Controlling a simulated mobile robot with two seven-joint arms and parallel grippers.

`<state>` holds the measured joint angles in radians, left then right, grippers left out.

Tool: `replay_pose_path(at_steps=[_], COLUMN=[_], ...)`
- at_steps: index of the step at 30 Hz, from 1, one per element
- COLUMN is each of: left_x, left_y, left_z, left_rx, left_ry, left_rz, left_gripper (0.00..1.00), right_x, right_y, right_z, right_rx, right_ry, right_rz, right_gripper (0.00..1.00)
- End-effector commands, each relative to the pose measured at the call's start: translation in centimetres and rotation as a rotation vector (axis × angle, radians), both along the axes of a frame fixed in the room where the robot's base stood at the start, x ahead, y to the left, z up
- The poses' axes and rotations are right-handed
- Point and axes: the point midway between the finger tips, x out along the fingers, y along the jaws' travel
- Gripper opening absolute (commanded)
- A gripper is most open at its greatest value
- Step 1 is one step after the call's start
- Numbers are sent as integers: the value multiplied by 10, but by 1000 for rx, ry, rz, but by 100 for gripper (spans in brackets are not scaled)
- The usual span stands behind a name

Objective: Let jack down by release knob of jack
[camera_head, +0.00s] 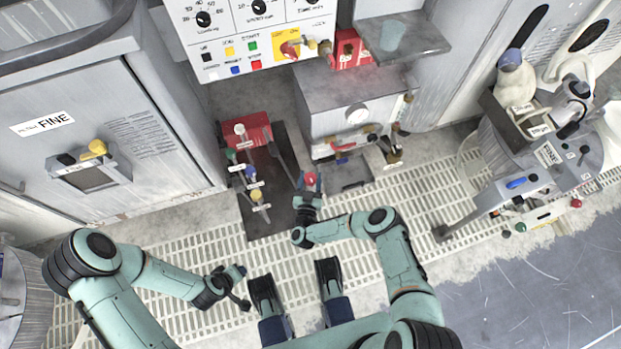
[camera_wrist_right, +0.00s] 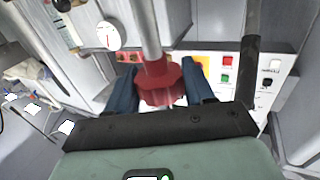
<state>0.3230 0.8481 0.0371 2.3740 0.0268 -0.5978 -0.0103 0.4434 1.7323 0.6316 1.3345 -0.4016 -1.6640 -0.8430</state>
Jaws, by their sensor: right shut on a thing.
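A red knob (camera_head: 310,179) is at the end of my right arm in the head view. In the right wrist view the knob (camera_wrist_right: 160,84) is ribbed and sits on a grey rod. My right gripper (camera_head: 307,192) is shut on it, with one blue finger on each side (camera_wrist_right: 161,92). The jack's body cannot be told apart with certainty; the knob stands beside a dark base plate (camera_head: 270,216). My left gripper (camera_head: 238,278) is low over the grating, away from the knob, and its jaws are too small to read.
Several small-handled valves (camera_head: 255,183) stand left of the knob, near a red block (camera_head: 246,130). A grey cabinet with a gauge (camera_head: 345,92) is behind. A control panel (camera_head: 240,45) hangs above. A cluttered bench (camera_head: 540,150) stands at right. Grating floor (camera_head: 180,262) is open in front.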

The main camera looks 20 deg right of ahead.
Motion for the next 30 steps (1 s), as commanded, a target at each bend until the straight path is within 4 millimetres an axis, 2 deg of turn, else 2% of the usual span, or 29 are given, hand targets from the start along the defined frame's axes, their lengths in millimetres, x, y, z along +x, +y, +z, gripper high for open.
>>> replay_pose_path(at_steps=[18, 19, 21, 30], left_x=[-1, -1, -1, -1], left_y=[-1, -1, -1, -1], left_z=[0, 0, 0, 0], left_rx=[-2, -2, -2, -2], left_ry=[4, 4, 4, 4], left_rz=[-1, -1, -1, -1], left_gripper=[43, 43, 43, 43], right_x=[0, 0, 0, 0], right_y=[-1, -1, -1, -1], right_z=[0, 0, 0, 0], right_rx=[1, 1, 0, 1], right_ry=[-1, -1, -2, -1], right_rz=[-48, -48, -47, -45], right_gripper=[22, 56, 73, 73])
